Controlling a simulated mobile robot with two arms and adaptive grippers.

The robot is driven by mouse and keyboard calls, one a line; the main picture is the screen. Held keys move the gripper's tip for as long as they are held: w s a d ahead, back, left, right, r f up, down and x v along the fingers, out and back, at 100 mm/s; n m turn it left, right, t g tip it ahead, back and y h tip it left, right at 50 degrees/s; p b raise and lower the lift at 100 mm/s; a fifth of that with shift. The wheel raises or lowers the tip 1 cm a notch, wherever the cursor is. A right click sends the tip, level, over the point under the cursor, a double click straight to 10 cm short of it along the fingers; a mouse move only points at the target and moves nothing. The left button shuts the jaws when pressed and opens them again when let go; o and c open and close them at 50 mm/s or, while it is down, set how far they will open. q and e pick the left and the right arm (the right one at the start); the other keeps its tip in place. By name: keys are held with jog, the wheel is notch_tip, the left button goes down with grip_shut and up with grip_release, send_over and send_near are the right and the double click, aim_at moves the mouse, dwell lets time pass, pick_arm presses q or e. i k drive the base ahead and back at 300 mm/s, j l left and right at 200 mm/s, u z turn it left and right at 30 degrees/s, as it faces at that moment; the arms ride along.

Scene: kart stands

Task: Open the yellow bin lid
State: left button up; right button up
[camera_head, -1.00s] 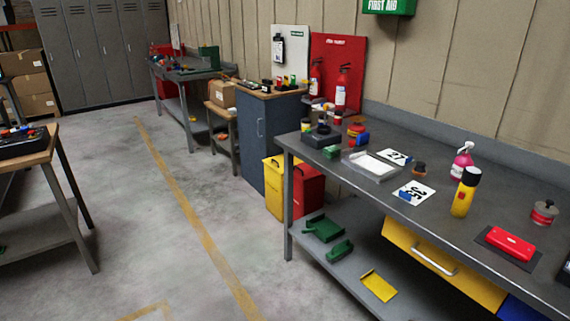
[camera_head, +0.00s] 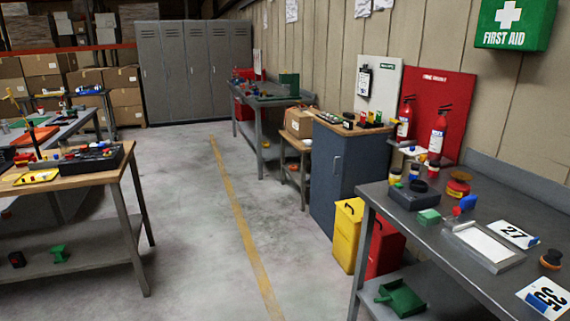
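A yellow bin (camera_head: 347,236) stands on the floor in front of the blue-grey cabinet, left of the near right workbench. A dark mark or slot shows near the top of its front; I cannot tell the lid's state for sure. A red bin (camera_head: 384,248) stands right beside it, partly hidden by the workbench leg. Neither of my grippers is in view.
The near right workbench (camera_head: 440,232) holds number plates and a tray. A blue-grey cabinet (camera_head: 339,170) stands behind the bins. A wooden-topped table (camera_head: 118,158) is at the left. The concrete floor (camera_head: 195,240) between them is clear, with a yellow line.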

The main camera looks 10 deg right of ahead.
aim_at(362, 205)
jog(key=i+z, duration=0.25)
jog(key=i, duration=0.6)
jog(key=i+j+z, duration=0.1)
jog(key=i+z, duration=0.15)
jog(key=i, duration=0.6)
